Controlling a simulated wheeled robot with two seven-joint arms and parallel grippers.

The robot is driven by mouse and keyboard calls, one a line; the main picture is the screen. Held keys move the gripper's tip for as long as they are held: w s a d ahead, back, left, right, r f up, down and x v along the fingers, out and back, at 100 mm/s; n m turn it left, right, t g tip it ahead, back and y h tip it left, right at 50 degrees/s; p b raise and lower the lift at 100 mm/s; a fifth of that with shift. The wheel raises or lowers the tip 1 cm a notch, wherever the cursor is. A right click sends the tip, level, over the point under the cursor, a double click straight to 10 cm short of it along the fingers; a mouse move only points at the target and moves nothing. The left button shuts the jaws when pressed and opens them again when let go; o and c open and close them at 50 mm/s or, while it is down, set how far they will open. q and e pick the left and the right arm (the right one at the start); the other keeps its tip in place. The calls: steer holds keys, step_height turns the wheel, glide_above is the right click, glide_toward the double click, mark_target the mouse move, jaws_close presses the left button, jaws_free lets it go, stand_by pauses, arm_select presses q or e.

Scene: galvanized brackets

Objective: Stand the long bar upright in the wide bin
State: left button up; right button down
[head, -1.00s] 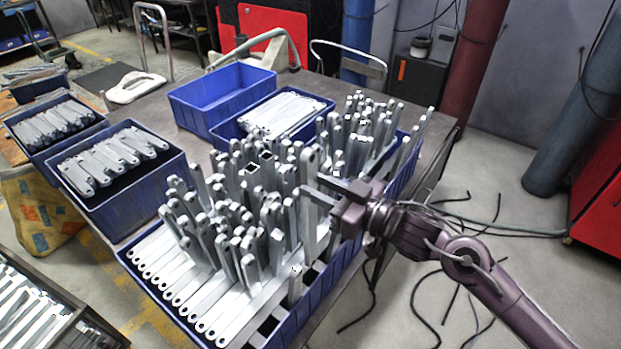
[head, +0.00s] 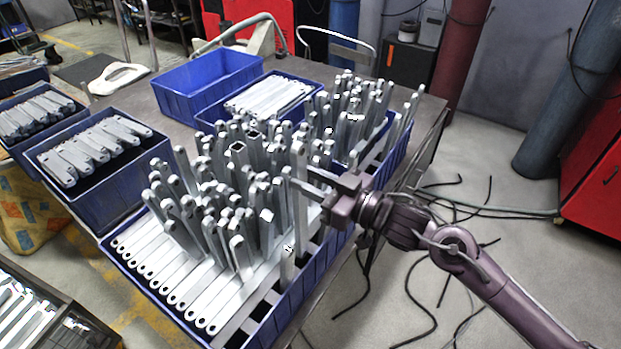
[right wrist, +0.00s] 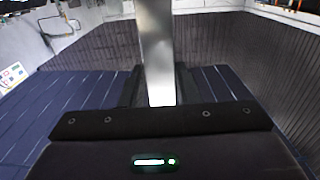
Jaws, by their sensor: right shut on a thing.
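The long bar (head: 299,160) is a grey galvanized bar, standing about upright at the right side of the wide blue bin (head: 322,278). My right gripper (head: 308,184) reaches in over the bin's right wall and is shut on the bar. In the right wrist view the bar (right wrist: 157,50) rises between the fingers, close to vertical. My left gripper is not in view.
The wide bin is crowded with upright bars (head: 215,190) and a row of flat-lying bars (head: 170,275). Two bins of brackets (head: 95,150) stand at left. An empty blue bin (head: 208,82) and a bin of flat bars (head: 268,97) stand behind.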

steer(key=b, duration=0.7)
glide_above(304, 224)
steer(key=v, duration=0.2)
steer(key=shift+w+a+f, duration=0.1)
steer(key=shift+f, duration=3.45)
steer(key=shift+f+b, duration=1.75)
steer(key=shift+f, duration=1.65)
steer(key=c, duration=1.1)
jaws_free()
steer(key=shift+o, duration=0.4)
steer(key=shift+f, duration=0.15)
